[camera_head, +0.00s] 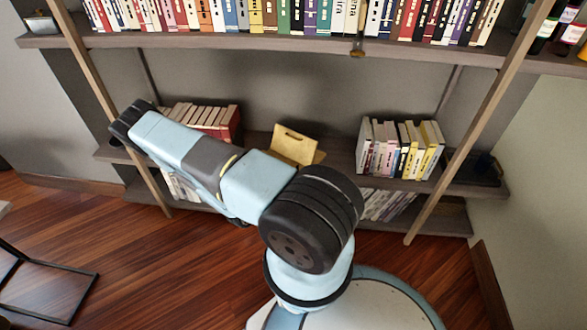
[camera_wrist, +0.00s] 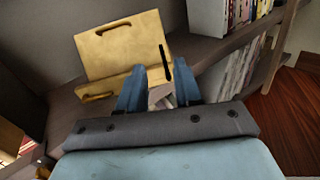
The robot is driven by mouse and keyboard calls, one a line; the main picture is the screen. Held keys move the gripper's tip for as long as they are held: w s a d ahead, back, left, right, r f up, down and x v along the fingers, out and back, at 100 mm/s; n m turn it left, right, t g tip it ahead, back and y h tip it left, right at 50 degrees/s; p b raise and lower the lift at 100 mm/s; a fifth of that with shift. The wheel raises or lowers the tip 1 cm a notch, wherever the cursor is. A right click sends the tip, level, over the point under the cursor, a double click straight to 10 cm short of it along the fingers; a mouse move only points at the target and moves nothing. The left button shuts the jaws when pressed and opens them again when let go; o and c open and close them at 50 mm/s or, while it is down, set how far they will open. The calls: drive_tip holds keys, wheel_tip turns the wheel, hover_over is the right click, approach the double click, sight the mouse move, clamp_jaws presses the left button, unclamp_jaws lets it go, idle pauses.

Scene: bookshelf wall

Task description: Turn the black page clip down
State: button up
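A light wooden book stand (camera_wrist: 122,52) stands on the shelf in the wrist view, with a slot near its top and a ledge along its bottom. The black page clip (camera_wrist: 165,61) is a thin dark bar standing upright at the stand's right side. A brass-coloured bar (camera_wrist: 98,97) lies flat along the left part of the ledge. My gripper (camera_wrist: 158,76) is in front of the stand's lower right, its two blue fingers apart with nothing held between them. The clip's lower end is near the fingertips; I cannot tell whether they touch. The stand also shows in the head view (camera_head: 293,147); my gripper is hidden there.
White and yellow books (camera_head: 400,148) stand right of the stand, and red-spined books (camera_head: 207,117) stand to its left. The upper shelf (camera_head: 250,42) with its long row of books runs above. A dark tray (camera_head: 482,172) sits at the shelf's right end.

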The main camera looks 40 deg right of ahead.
drive_tip(key=shift+n+t, duration=0.8)
drive_tip(key=f+x, duration=0.1)
drive_tip(key=x, duration=0.3)
drive_tip(key=f+x, duration=0.1)
drive_tip(key=x, duration=0.4)
drive_tip(key=s+f+x, duration=0.1)
drive_tip(key=x, duration=0.3)
drive_tip(key=shift+w+d, duration=0.1)
drive_tip(key=shift+d, duration=0.3)
drive_tip(key=shift+c, duration=0.2)
clamp_jaws()
